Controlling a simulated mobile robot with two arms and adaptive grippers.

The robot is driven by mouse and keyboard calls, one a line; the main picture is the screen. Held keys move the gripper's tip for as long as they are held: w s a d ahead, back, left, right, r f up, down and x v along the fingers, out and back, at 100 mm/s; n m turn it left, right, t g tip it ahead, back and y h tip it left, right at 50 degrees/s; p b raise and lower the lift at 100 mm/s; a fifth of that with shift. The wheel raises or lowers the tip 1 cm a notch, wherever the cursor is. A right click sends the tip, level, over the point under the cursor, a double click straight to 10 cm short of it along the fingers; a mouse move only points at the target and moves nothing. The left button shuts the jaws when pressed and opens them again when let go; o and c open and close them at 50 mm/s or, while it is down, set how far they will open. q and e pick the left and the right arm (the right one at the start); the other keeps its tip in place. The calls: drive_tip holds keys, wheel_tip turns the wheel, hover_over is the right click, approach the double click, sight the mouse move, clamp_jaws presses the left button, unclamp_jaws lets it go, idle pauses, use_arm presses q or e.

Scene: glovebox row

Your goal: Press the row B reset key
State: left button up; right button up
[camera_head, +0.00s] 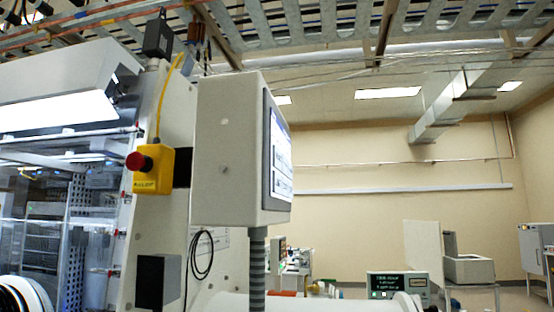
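No key that I can read as the row B reset key shows. A grey control box (228,150) stands on a grey post, its lit screen (279,155) facing right and seen nearly edge-on; its text is too slanted to read. A yellow box (153,171) with a red mushroom button (138,161) is fixed on the glovebox frame to its left; its label is too small to read. A small unit with a dark text display (387,283) sits low, right of centre; its small lit marks are unclear.
The glovebox (60,200) with its clear front fills the left side. A black cable (200,257) hangs below the control box. A pale panel (423,252) and a grey cabinet (537,250) stand at the right. The upper right space is open.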

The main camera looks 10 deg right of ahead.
clamp_jaws()
idle(1.3)
